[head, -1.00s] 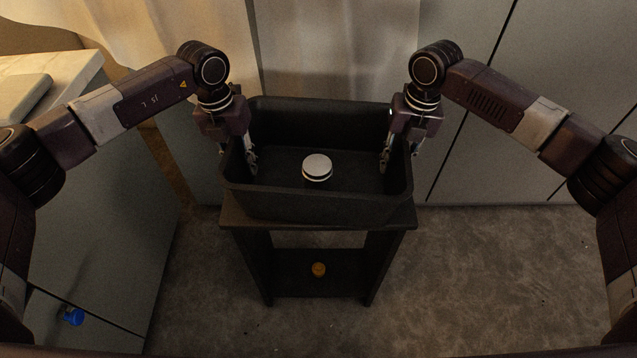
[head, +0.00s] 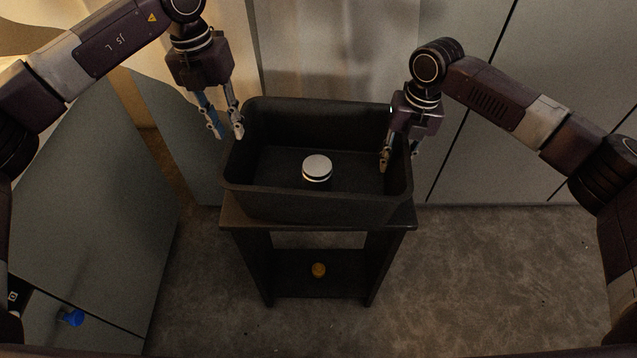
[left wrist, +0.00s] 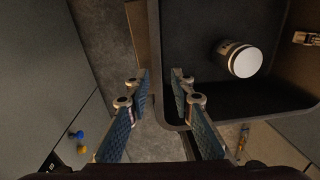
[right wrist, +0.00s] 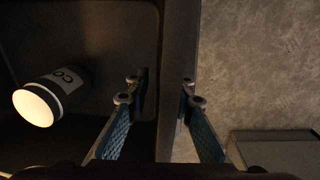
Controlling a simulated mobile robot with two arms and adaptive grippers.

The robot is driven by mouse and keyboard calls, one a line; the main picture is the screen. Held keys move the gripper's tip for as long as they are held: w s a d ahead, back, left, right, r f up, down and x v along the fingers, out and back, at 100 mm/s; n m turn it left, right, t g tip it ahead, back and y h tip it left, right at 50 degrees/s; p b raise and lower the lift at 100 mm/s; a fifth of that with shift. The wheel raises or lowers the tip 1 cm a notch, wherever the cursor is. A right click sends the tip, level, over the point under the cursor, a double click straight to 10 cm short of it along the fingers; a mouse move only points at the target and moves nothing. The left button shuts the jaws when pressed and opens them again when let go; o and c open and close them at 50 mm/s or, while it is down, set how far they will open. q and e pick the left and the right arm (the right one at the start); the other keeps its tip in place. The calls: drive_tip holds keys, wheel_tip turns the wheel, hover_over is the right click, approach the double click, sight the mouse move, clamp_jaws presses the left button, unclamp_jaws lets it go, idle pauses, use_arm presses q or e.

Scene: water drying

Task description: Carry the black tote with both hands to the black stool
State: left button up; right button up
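The black tote (head: 315,205) stands upright on the black stool (head: 258,262), seen in the head view. A white-lidded canister (head: 317,168) stands inside it; it also shows in the left wrist view (left wrist: 240,58) and the right wrist view (right wrist: 52,95). My left gripper (head: 228,136) is open and empty, raised by the tote's left rim, its fingers apart. My right gripper (head: 398,160) is open at the right wall, one finger inside the tote and the other outside. In the right wrist view a gap shows between the inner finger and the wall (right wrist: 172,75).
A small orange object (head: 319,270) sits on the stool's lower shelf. A grey cabinet (head: 85,230) with a blue item (head: 72,317) stands at the left. Grey panels and a curtain are behind the stool. The floor (head: 490,280) at the right is clear.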

sight(403, 142)
drive_tip(key=r, duration=0.7)
drive_tip(key=d+r, duration=0.1)
drive_tip(key=r, duration=0.3)
drive_tip(key=shift+r, duration=0.2)
drive_tip(key=shift+s+f, duration=0.1)
